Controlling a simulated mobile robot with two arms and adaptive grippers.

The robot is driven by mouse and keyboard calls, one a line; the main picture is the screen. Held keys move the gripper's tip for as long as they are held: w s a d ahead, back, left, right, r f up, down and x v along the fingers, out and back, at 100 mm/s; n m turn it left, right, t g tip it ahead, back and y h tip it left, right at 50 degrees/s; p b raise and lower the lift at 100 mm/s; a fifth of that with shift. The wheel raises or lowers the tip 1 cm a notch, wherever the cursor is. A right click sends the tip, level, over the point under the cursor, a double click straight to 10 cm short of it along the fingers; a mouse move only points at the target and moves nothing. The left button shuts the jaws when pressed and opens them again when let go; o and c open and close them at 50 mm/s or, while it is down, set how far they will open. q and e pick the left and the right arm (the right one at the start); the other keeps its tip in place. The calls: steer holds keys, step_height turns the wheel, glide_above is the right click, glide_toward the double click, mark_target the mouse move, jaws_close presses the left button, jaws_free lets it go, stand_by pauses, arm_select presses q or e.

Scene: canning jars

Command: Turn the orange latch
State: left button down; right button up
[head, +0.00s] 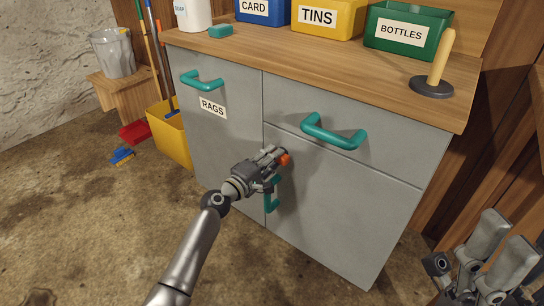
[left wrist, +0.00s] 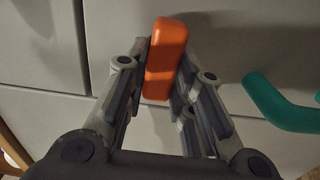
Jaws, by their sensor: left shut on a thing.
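The orange latch (head: 285,159) sits on the front of the grey cabinet (head: 230,150), near the seam below the upper right drawer. In the left wrist view the orange latch (left wrist: 165,58) stands nearly upright, tilted slightly, between my fingers. My left gripper (head: 277,158) is shut on it, with a finger on each side; it also shows in the left wrist view (left wrist: 160,85). The gripper hides part of the latch in the head view. My right gripper (head: 480,262) is at the lower right, away from the cabinet; its fingers' state is unclear.
A teal handle (head: 271,197) is just below my left gripper, and shows right of it in the left wrist view (left wrist: 285,105). Another teal handle (head: 335,133) is above right. The wooden top (head: 330,62) holds labelled bins and a plunger (head: 433,78). A yellow bucket (head: 170,135) stands left.

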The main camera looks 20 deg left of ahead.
arm_select(q)
steer(key=shift+a+n, duration=0.1)
steer(key=shift+n, duration=0.2)
steer(key=c, duration=1.2)
jaws_free()
steer(key=shift+c, duration=0.2)
steer(key=v, duration=1.2)
